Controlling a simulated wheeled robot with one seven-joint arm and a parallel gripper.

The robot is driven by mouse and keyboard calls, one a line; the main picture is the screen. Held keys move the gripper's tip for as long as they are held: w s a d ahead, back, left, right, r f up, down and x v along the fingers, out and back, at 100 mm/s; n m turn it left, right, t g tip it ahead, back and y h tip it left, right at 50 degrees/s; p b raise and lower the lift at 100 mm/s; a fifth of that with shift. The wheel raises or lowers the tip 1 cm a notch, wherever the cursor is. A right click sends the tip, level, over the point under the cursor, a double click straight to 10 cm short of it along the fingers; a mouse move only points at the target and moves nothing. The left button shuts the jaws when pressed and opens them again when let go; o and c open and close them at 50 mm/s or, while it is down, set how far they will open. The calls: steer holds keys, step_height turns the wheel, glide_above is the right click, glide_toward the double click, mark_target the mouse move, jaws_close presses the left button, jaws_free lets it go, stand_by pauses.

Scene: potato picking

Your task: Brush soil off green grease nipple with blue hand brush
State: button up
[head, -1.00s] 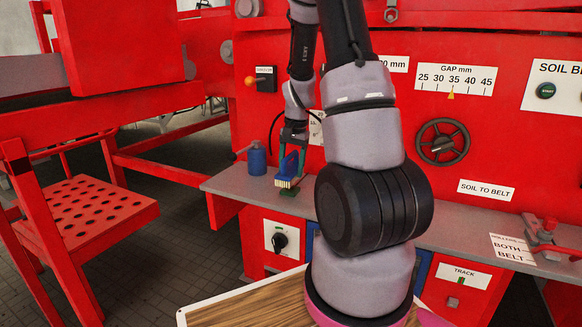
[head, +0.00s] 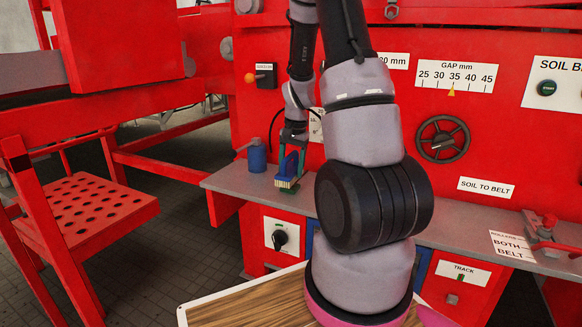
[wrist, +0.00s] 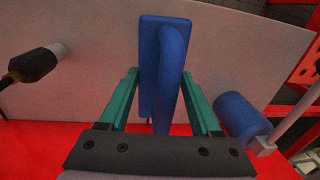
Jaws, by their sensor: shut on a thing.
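The blue hand brush (head: 289,167) is held in my gripper (head: 292,142), low over the grey ledge, with its pale bristles pointing down. In the wrist view the blue brush (wrist: 150,62) stands between the green fingers of my gripper (wrist: 160,85). A small green piece, probably the green grease nipple (head: 288,189), shows just below the bristles at the ledge. The bristles appear to be at or just above it; I cannot tell whether they touch. Soil on it is too small to make out, and the wrist view hides the nipple behind the brush.
A blue cylinder (head: 257,156) with a grey handle stands on the grey ledge (head: 232,181) left of the brush. The red machine panel with a handwheel (head: 443,139) rises behind. A black-and-white fitting (wrist: 35,65) is at the wrist view's left.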

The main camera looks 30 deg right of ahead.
steer(key=shift+s+a+r, duration=0.1)
steer(key=shift+s+a, duration=0.5)
steer(key=shift+a, duration=0.1)
steer(key=shift+w+d, duration=1.3)
steer(key=shift+d, duration=0.2)
steer(key=shift+s+a, duration=1.3)
steer(key=shift+a, duration=0.2)
steer(key=shift+w+d, duration=1.3)
steer(key=shift+d, duration=0.25)
steer(key=shift+s+a, duration=1.35)
steer(key=shift+a, duration=0.25)
steer(key=shift+w+d, duration=0.7)
steer(key=shift+d, duration=0.1)
steer(key=shift+w+d, duration=0.65)
steer(key=shift+d, duration=0.1)
steer(key=shift+s+a+f, duration=0.2)
steer(key=shift+s+a, duration=1.05)
steer(key=shift+a, duration=0.2)
steer(key=shift+s+a, duration=0.1)
jaws_close()
steer(key=shift+w+d, duration=1.35)
steer(key=shift+d, duration=0.2)
steer(key=shift+s+a+r, duration=0.1)
steer(key=shift+s+a, duration=0.55)
steer(key=shift+a, duration=0.1)
